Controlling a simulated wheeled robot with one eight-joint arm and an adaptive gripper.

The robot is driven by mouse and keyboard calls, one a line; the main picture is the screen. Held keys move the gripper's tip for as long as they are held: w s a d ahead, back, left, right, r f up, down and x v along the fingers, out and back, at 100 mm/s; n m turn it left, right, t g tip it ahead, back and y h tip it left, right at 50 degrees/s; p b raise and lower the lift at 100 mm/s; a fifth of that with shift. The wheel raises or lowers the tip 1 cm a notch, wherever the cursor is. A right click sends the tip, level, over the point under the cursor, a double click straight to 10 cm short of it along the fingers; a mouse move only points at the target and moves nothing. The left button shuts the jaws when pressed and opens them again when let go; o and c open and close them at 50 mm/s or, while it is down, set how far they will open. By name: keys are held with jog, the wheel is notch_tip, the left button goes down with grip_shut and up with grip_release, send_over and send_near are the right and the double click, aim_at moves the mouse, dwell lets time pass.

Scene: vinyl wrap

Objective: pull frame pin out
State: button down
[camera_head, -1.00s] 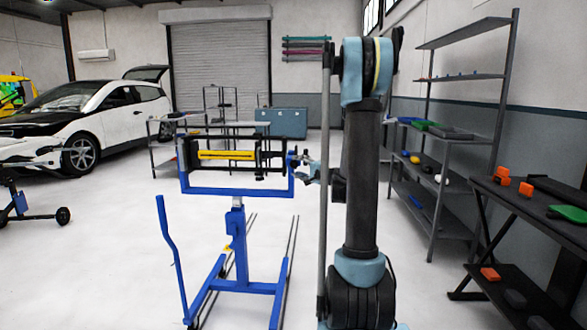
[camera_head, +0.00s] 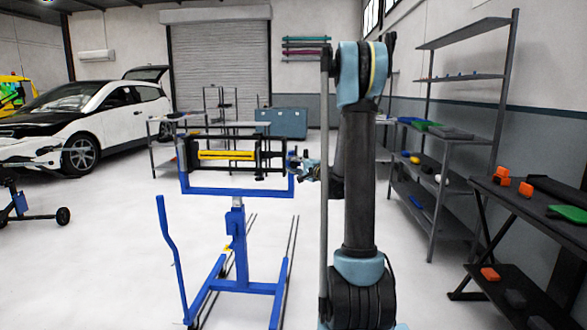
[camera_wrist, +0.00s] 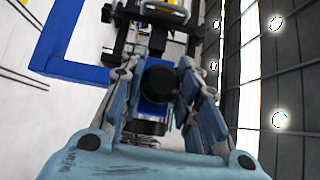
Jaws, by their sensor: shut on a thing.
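The blue stand (camera_head: 237,218) stands ahead on the floor and carries a black frame with a yellow bar (camera_head: 228,155). In the head view my gripper (camera_head: 303,168) is small at the right upright of the stand, and the pin cannot be made out there. In the wrist view my gripper (camera_wrist: 158,82) has its two fingers on either side of a dark round knob, which looks like the head of the frame pin (camera_wrist: 161,79). The fingers are shut on it. The pin's shaft is hidden behind the knob, so I cannot tell how deep it sits.
A dark shelf (camera_head: 437,140) with small items stands at the right, and a dark table (camera_head: 545,200) with orange and green objects is nearer. A white car (camera_head: 95,120) is at the left. A workbench stands behind the stand.

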jog(key=shift+s+a+f, duration=0.1)
jog(key=shift+s+a, duration=0.05)
jog(key=shift+s, duration=0.6)
jog(key=shift+s+a+f, duration=0.1)
jog(key=shift+s, duration=0.65)
jog(key=c, duration=1.2)
grip_release()
jog(key=shift+r, duration=0.1)
jog(key=shift+s+d, duration=0.15)
jog(key=shift+d, duration=0.05)
send_near(294, 167)
jog(key=s, duration=0.3)
jog(key=shift+d+r, duration=0.25)
jog(key=shift+d, duration=0.1)
